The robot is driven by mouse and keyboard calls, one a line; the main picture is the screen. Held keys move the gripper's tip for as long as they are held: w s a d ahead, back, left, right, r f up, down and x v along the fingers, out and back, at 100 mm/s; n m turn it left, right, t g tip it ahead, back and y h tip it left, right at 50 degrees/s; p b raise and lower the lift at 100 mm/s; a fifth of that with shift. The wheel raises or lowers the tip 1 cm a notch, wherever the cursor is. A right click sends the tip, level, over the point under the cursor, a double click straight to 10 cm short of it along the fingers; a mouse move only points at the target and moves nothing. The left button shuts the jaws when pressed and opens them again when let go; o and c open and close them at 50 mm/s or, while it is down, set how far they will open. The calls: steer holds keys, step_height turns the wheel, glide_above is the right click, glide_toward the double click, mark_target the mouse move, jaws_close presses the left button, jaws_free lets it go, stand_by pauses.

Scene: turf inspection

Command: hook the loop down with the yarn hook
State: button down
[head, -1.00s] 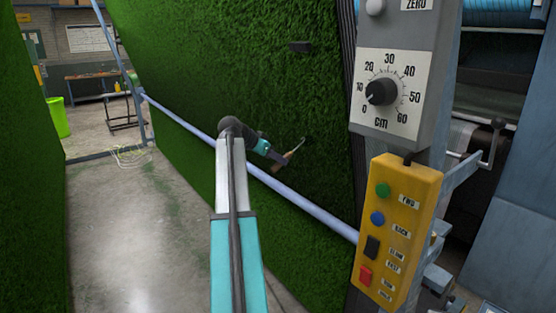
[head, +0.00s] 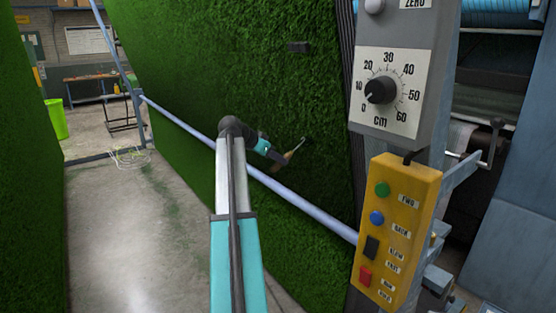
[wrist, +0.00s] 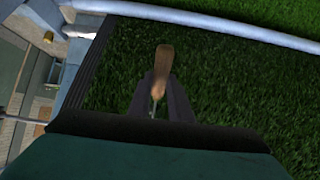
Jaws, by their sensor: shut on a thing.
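The yarn hook (head: 298,146) has a wooden handle and a thin metal shank. My gripper (head: 282,159) is shut on its handle in front of the hanging green turf. The shank points up and right, and its tip is at or very close to the turf face. In the wrist view the wooden handle of the yarn hook (wrist: 163,68) stands between the two dark fingers of my gripper (wrist: 160,98). The hook's tip is hidden in that view. I cannot make out the loop against the turf (head: 200,60) in either view.
A pale blue rail (head: 300,200) crosses in front of the turf, below my gripper. A dial box (head: 390,90) and a yellow button box (head: 398,235) stand close on the right. A small dark block (head: 299,47) is on the turf above.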

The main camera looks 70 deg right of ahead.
mark_target(286, 155)
steer(key=shift+s+d+r, duration=0.25)
steer(key=shift+s+d, duration=0.15)
steer(key=shift+d, duration=0.2)
steer(key=shift+s+d+r, duration=0.2)
steer(key=shift+s+d, duration=0.15)
steer(key=shift+d, duration=0.25)
stand_by(1.0)
steer(key=shift+f, duration=0.1)
steer(key=shift+s+d+f+b, duration=0.15)
steer(key=shift+d+f+b, duration=0.05)
steer(key=shift+f+b, duration=0.75)
steer(key=shift+f, duration=0.2)
steer(key=shift+s+d+f+b, duration=0.1)
steer(key=shift+d+f+b, duration=0.05)
steer(key=shift+f+b, duration=0.25)
steer(key=shift+s+d+f+b, duration=0.15)
steer(key=shift+f+b, duration=0.15)
steer(key=shift+f, duration=0.2)
steer(key=shift+r, duration=0.2)
steer(key=shift+w+a+r, duration=0.15)
steer(key=shift+r, duration=0.3)
steer(key=shift+w+a+r, duration=0.1)
steer(key=shift+a+r, duration=0.05)
steer(key=shift+r, duration=0.3)
steer(key=shift+r+p, duration=0.1)
steer(key=shift+p, duration=0.2)
steer(key=shift+w+a+r, duration=0.1)
steer(key=shift+a+r, duration=0.05)
steer(key=shift+r, duration=0.85)
